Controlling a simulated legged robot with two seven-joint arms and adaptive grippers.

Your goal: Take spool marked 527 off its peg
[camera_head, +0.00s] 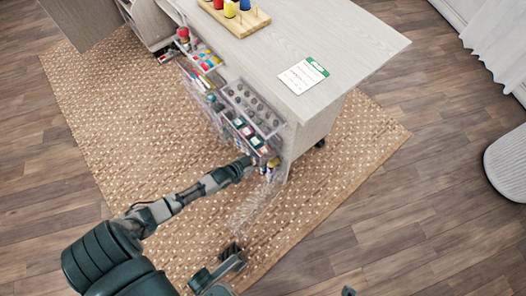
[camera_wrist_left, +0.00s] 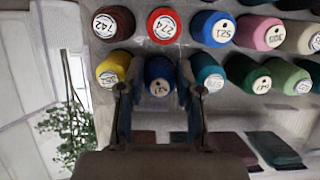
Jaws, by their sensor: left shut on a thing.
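My left gripper (camera_head: 246,163) reaches the lower front of the clear spool rack (camera_head: 285,150) on the cabinet's side. In the left wrist view its two fingers (camera_wrist_left: 158,88) are shut on a dark blue spool (camera_wrist_left: 159,70) in the lower row, whose label I cannot read surely. The spool still sits in line with its neighbours. A yellow spool (camera_wrist_left: 115,66) is to its left and a teal one (camera_wrist_left: 207,72) to its right. A blue spool (camera_wrist_left: 212,24) in the row above has a label that may read 521 or 527. A dark part, seemingly my right gripper (camera_head: 233,254), is low in the head view.
Red (camera_wrist_left: 163,22) and brown (camera_wrist_left: 114,22) spools sit in the upper row, with several others to the right. The tabletop (camera_head: 330,35) holds a wooden spool stand (camera_head: 240,26) and a white-and-green card (camera_head: 303,76). The patterned rug (camera_head: 130,140) is largely clear.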

